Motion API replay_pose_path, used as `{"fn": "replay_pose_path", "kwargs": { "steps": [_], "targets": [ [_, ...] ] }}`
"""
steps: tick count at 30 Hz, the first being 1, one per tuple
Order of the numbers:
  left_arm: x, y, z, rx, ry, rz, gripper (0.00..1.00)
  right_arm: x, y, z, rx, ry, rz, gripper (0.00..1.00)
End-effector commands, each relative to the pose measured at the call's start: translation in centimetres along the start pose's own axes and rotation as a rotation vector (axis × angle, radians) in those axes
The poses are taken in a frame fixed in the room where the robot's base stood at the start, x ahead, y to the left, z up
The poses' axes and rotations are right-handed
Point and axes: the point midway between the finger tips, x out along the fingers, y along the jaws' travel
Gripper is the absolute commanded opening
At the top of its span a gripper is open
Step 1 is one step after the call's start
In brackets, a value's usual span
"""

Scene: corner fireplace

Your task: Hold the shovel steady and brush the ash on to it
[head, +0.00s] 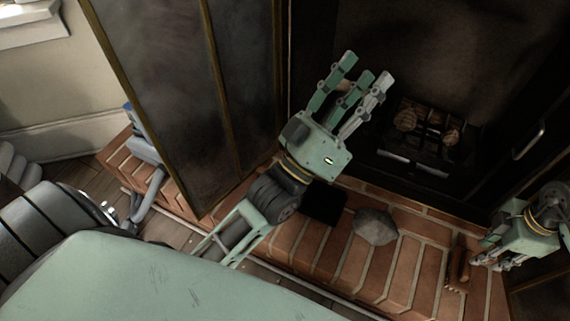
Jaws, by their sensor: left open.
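A black flat shape (323,203), which looks like the shovel's pan, lies on the brick hearth, partly hidden by my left wrist. A grey mound of ash (375,227) sits on the bricks just right of it. My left gripper (359,82) is open above the hearth, its fingers pointing up the picture toward the firebox. A small tan bit shows behind its fingers; I cannot tell what it is. A brown brush-like object (458,265) lies on the right of the hearth. My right gripper (488,261) is close beside it at the right edge; its grip is unclear.
The brick hearth (312,250) is bare in front of the ash. Behind is the dark firebox with a grate (428,130) holding logs. A dark glass door panel (175,85) stands open on the left. Another door with a handle (528,142) is on the right.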

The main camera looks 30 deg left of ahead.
Motion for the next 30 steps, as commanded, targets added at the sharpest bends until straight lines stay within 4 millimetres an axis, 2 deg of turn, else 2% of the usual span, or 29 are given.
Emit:
{"fn": "replay_pose_path", "kwargs": {
  "steps": [1,3,8,12,15,18,22,25,30],
  "targets": [
    [0.5,-1.7,2.5,-0.049,-0.084,-0.037,0.42,0.0,0.0,0.0,0.000,0.000,0.000,0.31],
    [0.6,-4.0,5.9,-0.129,-0.202,-0.104,0.42,0.0,0.0,0.0,0.000,0.001,0.000,0.31],
    [-0.6,-9.8,13.4,-0.309,-0.461,-0.313,0.42,0.0,0.0,0.0,0.000,0.001,0.000,0.31],
    [-3.4,-14.9,18.7,-0.462,-0.651,-0.555,0.42,0.0,0.0,0.0,0.000,0.001,0.000,0.31],
    [-6.1,-18.2,21.4,-0.558,-0.761,-0.754,0.42,0.0,0.0,0.0,0.000,0.001,0.000,0.31],
    [-9.3,-21.0,23.2,-0.645,-0.845,-0.974,0.42,0.0,0.0,0.0,0.000,0.001,0.000,0.31],
    [-13.9,-24.0,24.0,-0.736,-0.914,-1.285,0.42,0.0,0.0,0.0,0.000,0.001,0.000,0.31],
    [-17.2,-25.6,23.5,-0.788,-0.933,-1.535,0.42,0.0,0.0,0.0,0.000,0.001,0.000,0.31],
    [-21.8,-26.6,21.3,-0.827,-0.916,-1.910,0.42,0.0,0.0,0.0,0.000,0.001,0.000,0.31]
  ]
}}
